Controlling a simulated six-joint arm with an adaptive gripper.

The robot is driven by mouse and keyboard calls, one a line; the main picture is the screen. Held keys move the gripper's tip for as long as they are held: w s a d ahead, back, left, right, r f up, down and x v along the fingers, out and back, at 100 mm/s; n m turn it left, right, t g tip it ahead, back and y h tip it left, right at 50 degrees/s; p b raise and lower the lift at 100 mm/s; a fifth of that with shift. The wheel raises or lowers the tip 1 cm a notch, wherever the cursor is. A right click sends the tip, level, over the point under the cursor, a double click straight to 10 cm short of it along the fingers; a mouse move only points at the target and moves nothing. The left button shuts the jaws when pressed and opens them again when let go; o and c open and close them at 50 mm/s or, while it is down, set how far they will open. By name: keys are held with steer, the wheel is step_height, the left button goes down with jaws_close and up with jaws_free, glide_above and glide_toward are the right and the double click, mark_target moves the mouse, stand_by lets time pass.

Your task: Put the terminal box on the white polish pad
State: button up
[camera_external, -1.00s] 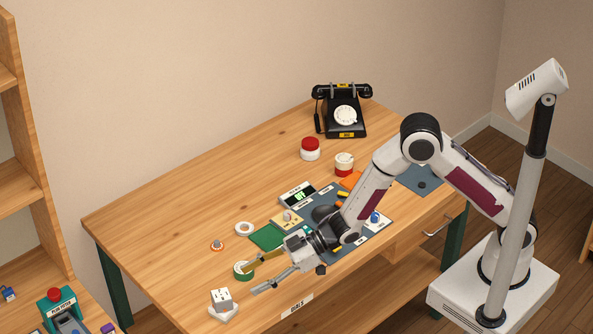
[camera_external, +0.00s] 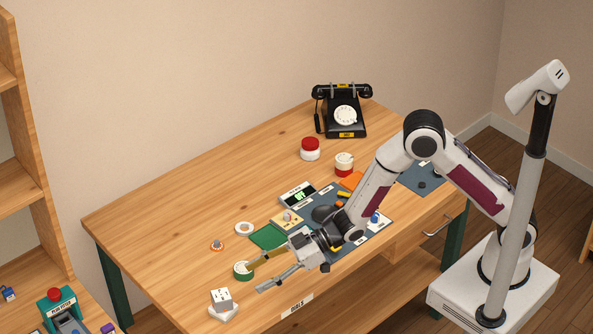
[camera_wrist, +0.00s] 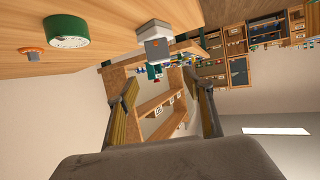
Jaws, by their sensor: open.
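The terminal box (camera_external: 221,298), a small pale cube with dark holes, sits on the white polish pad (camera_external: 224,313) near the front left of the desk. In the wrist view the terminal box (camera_wrist: 158,49) appears upside down against the white polish pad (camera_wrist: 151,28), ahead of the fingers. My gripper (camera_external: 256,277) is open and empty, to the right of the box and apart from it. Its spread fingers also show in the wrist view (camera_wrist: 155,78), with nothing between them.
A white ring (camera_external: 244,229), an orange-based part (camera_external: 217,246) and a green board (camera_external: 268,237) lie behind. A black phone (camera_external: 343,112) stands at the back. The desk's left side is clear.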

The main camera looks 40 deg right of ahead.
steer(key=w+d+r+m+t+h, duration=0.2)
steer(key=w+d+r+h, duration=0.3)
steer(key=d, duration=0.6)
steer(key=w+d+r+m+t+h, duration=0.1)
steer(key=w+d+r+m+t, duration=0.15)
steer(key=d+r, duration=0.75)
steer(key=s+d+r+m+h, duration=0.2)
steer(key=d, duration=0.7)
steer(key=s+d+r+m+h, duration=0.2)
steer(key=s+d, duration=0.1)
steer(key=d, duration=0.6)
steer(key=s+d+m+g+h, duration=0.1)
steer(key=s+d+m+g, duration=0.1)
steer(key=s+d, duration=0.5)
steer(key=s+d+m+g+h, duration=0.1)
steer(key=s+d, duration=0.5)
steer(key=s, duration=1.1)
steer(key=shift+d+m+g+h, duration=0.35)
steer(key=shift+m+g, duration=0.3)
steer(key=shift+m, duration=0.3)
